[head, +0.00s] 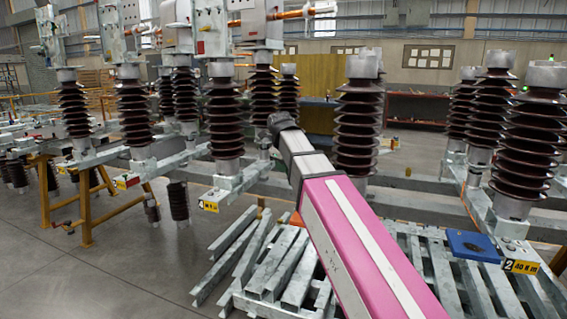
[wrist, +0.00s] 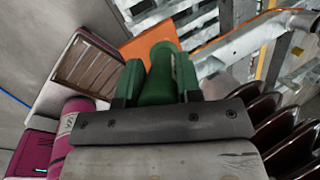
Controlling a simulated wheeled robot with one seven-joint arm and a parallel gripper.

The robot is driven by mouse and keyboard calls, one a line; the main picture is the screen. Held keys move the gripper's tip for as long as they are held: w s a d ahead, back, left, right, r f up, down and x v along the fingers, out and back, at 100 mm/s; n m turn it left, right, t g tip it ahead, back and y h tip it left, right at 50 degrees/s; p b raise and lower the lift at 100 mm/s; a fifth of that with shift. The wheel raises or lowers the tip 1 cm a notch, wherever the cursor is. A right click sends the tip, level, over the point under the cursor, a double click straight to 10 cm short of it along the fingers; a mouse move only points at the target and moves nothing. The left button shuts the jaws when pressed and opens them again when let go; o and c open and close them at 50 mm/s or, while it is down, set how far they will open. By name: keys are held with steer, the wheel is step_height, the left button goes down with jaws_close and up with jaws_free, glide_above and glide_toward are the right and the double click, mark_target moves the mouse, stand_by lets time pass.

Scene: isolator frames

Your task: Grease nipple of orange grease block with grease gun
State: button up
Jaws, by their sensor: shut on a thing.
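My gripper (wrist: 160,85) is shut on a green cylindrical thing, which I take to be the grease gun (wrist: 160,68), in the wrist view. Its far end points at the orange grease block (wrist: 140,42). The block lies just past the gun and is partly covered by it and the fingers. I cannot tell whether gun and block touch. The nipple is not visible. In the head view, a small orange patch (head: 297,218), probably the same block, shows beside my pink arm. My gripper and the gun are hidden behind the arm there.
A blue block (head: 473,245) with a dark centre lies on the grey steel frame at right. Ribbed brown insulators (head: 357,125) stand on both sides of my arm, and some brown discs (wrist: 285,125) are close at right in the wrist view. Loose grey beams (head: 270,265) lie low in front.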

steer(key=shift+w+d+f, duration=0.1)
steer(key=shift+d+f, duration=0.15)
steer(key=shift+f, duration=0.3)
steer(key=shift+w+d+f, duration=0.15)
steer(key=shift+d+f, duration=0.05)
steer(key=shift+f, duration=0.35)
steer(key=shift+w+d+f, duration=0.1)
steer(key=shift+d+f, duration=0.15)
steer(key=shift+f, duration=0.3)
steer(key=shift+w+d+f, duration=0.1)
steer(key=shift+d+f, duration=0.2)
steer(key=shift+f, duration=0.3)
steer(key=shift+w+d+f, duration=0.1)
steer(key=shift+d+f, duration=0.2)
steer(key=shift+f, duration=0.3)
stand_by(0.9)
steer(key=shift+r, duration=0.1)
steer(key=shift+s+a+r, duration=0.15)
steer(key=shift+a+r, duration=0.2)
steer(key=shift+r, duration=0.4)
steer(key=shift+s+a+r, duration=0.1)
steer(key=shift+a+r, duration=0.2)
steer(key=shift+r, duration=0.4)
steer(key=shift+s+a+r, duration=0.15)
steer(key=shift+a+r, duration=0.2)
steer(key=shift+r, duration=0.4)
